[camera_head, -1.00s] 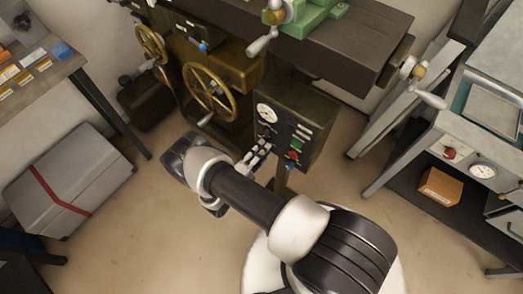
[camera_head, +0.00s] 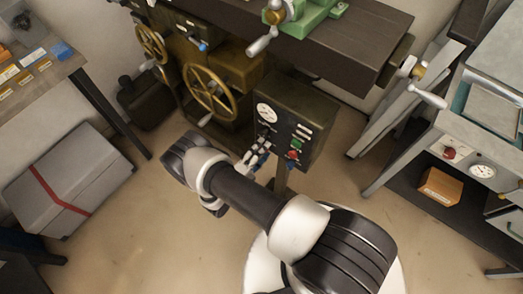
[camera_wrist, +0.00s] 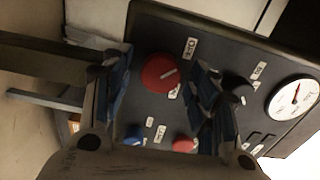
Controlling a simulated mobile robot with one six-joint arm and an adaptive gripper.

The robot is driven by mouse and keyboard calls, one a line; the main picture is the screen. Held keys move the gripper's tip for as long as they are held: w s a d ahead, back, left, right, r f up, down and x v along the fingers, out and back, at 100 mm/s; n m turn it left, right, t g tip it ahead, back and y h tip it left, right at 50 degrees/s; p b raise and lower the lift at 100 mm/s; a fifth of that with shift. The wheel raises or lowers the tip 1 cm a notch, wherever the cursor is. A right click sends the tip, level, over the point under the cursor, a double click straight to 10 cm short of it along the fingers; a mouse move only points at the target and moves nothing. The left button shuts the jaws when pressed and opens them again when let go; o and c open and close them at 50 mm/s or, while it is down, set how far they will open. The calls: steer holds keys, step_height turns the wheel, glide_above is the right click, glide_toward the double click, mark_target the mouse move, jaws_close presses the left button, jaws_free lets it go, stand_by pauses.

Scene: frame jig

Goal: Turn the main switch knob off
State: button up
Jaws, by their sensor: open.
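A round red knob (camera_wrist: 163,72) with a white pointer line sits on the dark control panel in the wrist view. A white OFF label (camera_wrist: 190,48) is beside it. I take it to be the main switch knob; in the head view I cannot make it out for certain near my gripper. My gripper (camera_wrist: 162,90) is open, one finger on each side of the red knob in the picture. I cannot tell whether either finger touches it. In the head view my gripper (camera_head: 257,153) is at the lower left of the control box (camera_head: 318,118).
A black knob (camera_wrist: 236,86) is close to the right finger, with a dial gauge (camera_wrist: 292,97) beyond it. A blue button (camera_wrist: 133,135) and a smaller red button (camera_wrist: 185,145) lie low in the wrist view. A brass handwheel (camera_head: 210,93) stands left of the box.

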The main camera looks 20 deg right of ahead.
steer(key=shift+a, duration=0.1)
steer(key=v, duration=1.2)
steer(key=w+d+r+m+g+y, duration=0.1)
steer(key=d+r+m+g+y, duration=0.15)
steer(key=r+m+g, duration=0.65)
steer(key=d+r+m+g+y, duration=0.1)
steer(key=d+r+m+g, duration=0.2)
steer(key=r+m, duration=1.15)
steer(key=s+d+r+m+t+y, duration=0.2)
steer(key=s+r+m+y, duration=0.3)
steer(key=r+m, duration=0.5)
steer(key=s+d+r+m+t+y, duration=0.2)
steer(key=s+r+m+t+y, duration=0.2)
steer(key=s+r+m, duration=0.6)
steer(key=shift+r+y, duration=0.25)
steer(key=shift+y, duration=0.8)
